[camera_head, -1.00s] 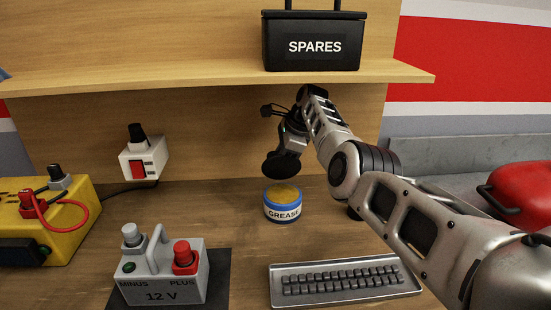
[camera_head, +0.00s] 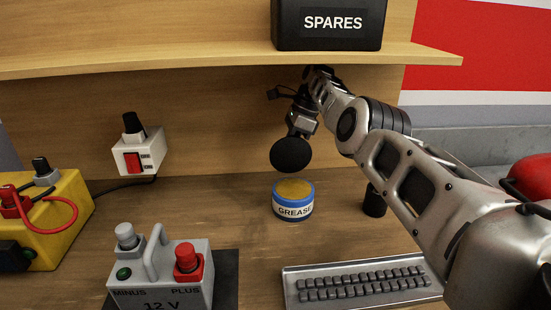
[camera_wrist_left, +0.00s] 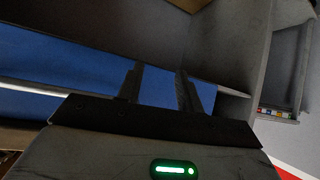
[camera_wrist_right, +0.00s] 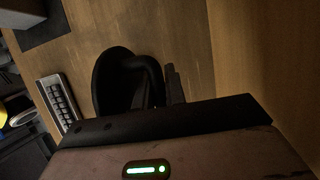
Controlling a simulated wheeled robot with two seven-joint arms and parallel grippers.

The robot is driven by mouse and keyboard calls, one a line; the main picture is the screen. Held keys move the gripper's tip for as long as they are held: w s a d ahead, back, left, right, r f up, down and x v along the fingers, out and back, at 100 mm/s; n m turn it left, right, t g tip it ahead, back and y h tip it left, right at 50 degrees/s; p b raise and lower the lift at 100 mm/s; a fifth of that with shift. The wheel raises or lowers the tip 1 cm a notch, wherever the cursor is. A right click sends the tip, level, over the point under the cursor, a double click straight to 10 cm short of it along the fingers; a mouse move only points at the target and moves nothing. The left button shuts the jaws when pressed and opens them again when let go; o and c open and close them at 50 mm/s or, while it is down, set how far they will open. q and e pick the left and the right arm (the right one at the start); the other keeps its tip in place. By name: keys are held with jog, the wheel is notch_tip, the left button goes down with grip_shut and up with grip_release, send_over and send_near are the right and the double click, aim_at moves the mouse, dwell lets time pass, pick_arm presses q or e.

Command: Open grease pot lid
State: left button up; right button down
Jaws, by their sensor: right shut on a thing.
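The grease pot (camera_head: 293,208) stands upright on the bench, a blue and white tin labelled GREASE. It is uncovered and yellow-brown grease shows inside. My right gripper (camera_head: 299,133) is shut on the black round lid (camera_head: 290,155), which hangs tilted in the air above and behind the pot, apart from it. In the right wrist view the lid (camera_wrist_right: 112,80) with its curved handle is at the fingers (camera_wrist_right: 160,88); the exact grip is dark. My left gripper (camera_wrist_left: 157,85) shows only in the left wrist view, its fingers apart with nothing between them.
A 12 V battery (camera_head: 165,275) stands front left, with a yellow box (camera_head: 65,230) beyond it. A keyboard-like tray (camera_head: 360,282) lies front right. A dark cylinder (camera_head: 374,203) stands beside my right arm. A shelf (camera_head: 230,62) with the SPARES box (camera_head: 330,25) is overhead.

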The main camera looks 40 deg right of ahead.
jog(key=shift+s+a, duration=0.1)
jog(key=shift+a, duration=0.05)
dwell(0.3)
jog(key=c, duration=1.7)
grip_release()
